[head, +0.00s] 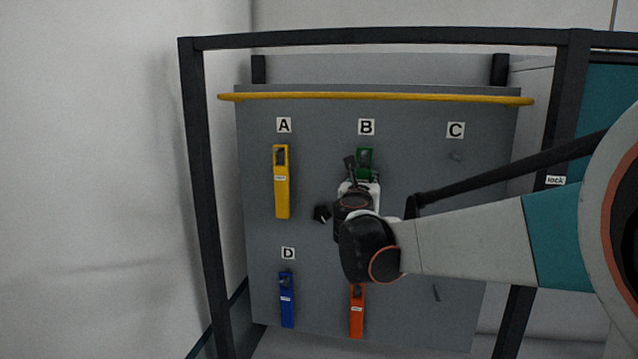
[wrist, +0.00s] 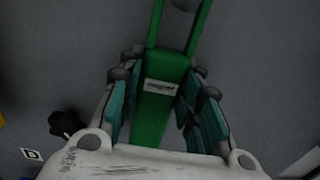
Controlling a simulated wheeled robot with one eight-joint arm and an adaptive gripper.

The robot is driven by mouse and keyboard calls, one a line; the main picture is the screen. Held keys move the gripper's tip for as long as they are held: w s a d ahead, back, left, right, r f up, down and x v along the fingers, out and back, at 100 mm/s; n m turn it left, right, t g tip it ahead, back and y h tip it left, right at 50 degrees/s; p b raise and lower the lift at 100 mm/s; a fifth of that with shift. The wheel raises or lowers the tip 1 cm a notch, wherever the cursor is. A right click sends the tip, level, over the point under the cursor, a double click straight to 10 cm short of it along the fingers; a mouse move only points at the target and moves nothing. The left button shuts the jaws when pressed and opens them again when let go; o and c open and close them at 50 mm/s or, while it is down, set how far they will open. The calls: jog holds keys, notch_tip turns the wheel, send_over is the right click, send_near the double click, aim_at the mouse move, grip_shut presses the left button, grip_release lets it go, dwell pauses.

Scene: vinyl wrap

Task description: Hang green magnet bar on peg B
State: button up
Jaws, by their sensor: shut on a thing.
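The green magnet bar (head: 366,160) is upright on the grey board just below label B (head: 366,127). My gripper (head: 357,190) is around its lower part, mostly hidden behind my wrist in the head view. In the wrist view the green bar (wrist: 163,105), with a white label, lies between the two teal-padded fingers of my gripper (wrist: 160,100), which is shut on it. The bar's open loop is at the top of the wrist view, with a grey rounded shape inside it. Whether peg B passes through the loop I cannot tell.
A yellow bar (head: 281,182) hangs under A, a blue bar (head: 287,300) under D, and an orange bar (head: 357,312) low in the middle. The peg under C (head: 456,156) is bare. A yellow rail (head: 375,97) crosses the board's top. A black knob (head: 322,213) is left of my gripper.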

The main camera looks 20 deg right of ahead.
dwell(0.4)
jog(key=o, duration=1.2)
